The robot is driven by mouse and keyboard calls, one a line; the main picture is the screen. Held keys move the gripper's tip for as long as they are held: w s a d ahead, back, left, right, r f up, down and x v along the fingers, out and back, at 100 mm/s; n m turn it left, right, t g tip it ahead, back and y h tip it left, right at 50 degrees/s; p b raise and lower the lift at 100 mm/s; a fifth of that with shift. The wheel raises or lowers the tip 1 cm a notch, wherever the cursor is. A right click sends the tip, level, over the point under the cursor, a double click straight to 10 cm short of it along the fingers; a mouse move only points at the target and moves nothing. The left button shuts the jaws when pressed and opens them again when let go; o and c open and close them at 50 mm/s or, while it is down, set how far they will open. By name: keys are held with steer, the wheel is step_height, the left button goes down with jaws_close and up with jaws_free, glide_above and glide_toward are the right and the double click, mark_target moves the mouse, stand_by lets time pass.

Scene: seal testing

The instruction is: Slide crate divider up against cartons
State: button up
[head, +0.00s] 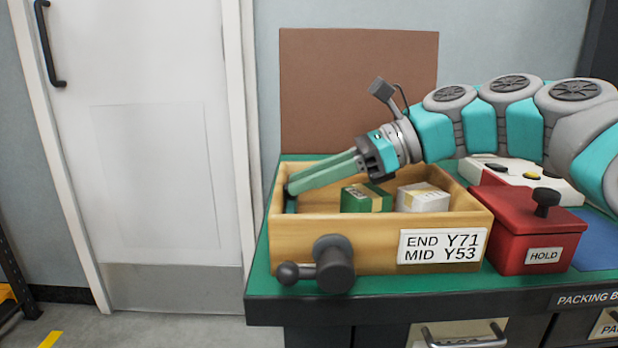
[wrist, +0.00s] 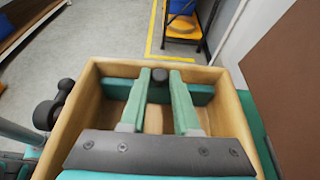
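The wooden crate (head: 340,258) stands on the green bench top. The teal crate divider (head: 291,205) stands across its left end, apart from the cartons; the wrist view shows it (wrist: 115,90) with a dark knob (wrist: 160,75) at its top middle. A green carton (head: 362,200) and a white carton (head: 422,200) sit in the crate to the right, hidden in the wrist view. My gripper (head: 291,187) reaches down-left into the crate. In the wrist view its fingers (wrist: 160,77) are apart, one on each side of the knob, with narrow gaps.
A dark crank handle (head: 333,264) sticks out of the crate's front wall. A label there reads END Y71, MID Y53. A red HOLD box (head: 530,230) stands right of the crate. A brown board (head: 355,90) stands behind.

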jaws_close()
stand_by(0.9)
